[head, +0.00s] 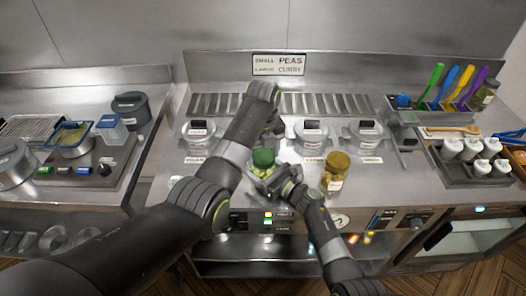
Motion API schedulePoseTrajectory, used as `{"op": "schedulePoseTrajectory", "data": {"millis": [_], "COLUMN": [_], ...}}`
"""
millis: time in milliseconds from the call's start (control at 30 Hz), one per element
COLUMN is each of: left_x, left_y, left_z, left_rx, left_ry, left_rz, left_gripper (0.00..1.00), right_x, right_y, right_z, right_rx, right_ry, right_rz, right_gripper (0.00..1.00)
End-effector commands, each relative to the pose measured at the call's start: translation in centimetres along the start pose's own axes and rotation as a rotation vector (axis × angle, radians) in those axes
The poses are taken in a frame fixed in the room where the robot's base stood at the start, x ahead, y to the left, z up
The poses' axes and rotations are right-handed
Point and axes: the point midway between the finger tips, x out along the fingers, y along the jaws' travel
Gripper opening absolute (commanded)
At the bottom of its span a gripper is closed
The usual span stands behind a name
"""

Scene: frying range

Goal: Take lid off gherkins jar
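A jar with a green lid (263,158) stands near the front middle of the steel counter, its lid on; I cannot read a label. My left arm reaches over from the left and bends down behind the jar. My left gripper (268,137) is just above and behind the green lid; its fingers are small and partly hidden by the arm. My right gripper (268,182) comes in from the lower right, low at the jar's body, and hides part of it. Whether either gripper's fingers touch the jar is unclear.
A jar with an amber lid (337,161) stands close on the right. Lidded pots (313,132) line the counter behind. A rack of coloured utensils (425,112) and white-topped bottles (478,150) are at the right. A blue-rimmed basket (72,140) is at the left.

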Motion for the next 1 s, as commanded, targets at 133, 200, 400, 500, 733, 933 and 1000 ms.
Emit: {"op": "schedulePoseTrajectory", "data": {"millis": [133,200,400,500,733,933,1000], "left_x": [-0.03,-0.04,-0.06,-0.07,-0.10,-0.12,-0.13], "left_y": [0.00,0.00,0.01,0.01,0.01,0.01,0.01], "left_z": [0.01,0.01,0.01,0.01,0.00,-0.01,-0.01], "left_rx": [0.000,-0.009,-0.204,-0.367,-0.739,-1.063,-1.176], "left_ry": [0.000,0.000,0.000,0.000,0.000,0.000,0.000], "left_rz": [0.000,0.000,0.000,0.000,-0.001,-0.001,-0.002], "left_gripper": [0.34,0.34,0.34,0.34,0.34,0.34,0.34], "right_x": [0.00,0.00,0.01,0.01,0.01,0.01,0.01], "right_y": [-0.04,-0.04,-0.04,-0.04,-0.04,-0.03,-0.03], "right_z": [0.04,0.04,0.04,0.04,0.04,0.04,0.04], "right_rx": [-0.001,-0.001,-0.001,-0.001,-0.002,-0.002,-0.002], "right_ry": [0.000,0.000,0.000,0.000,0.000,0.000,0.000], "right_rz": [-0.001,-0.001,-0.001,-0.001,-0.001,-0.001,0.000], "right_gripper": [0.06,0.06,0.06,0.06,0.06,0.06,0.06]}}
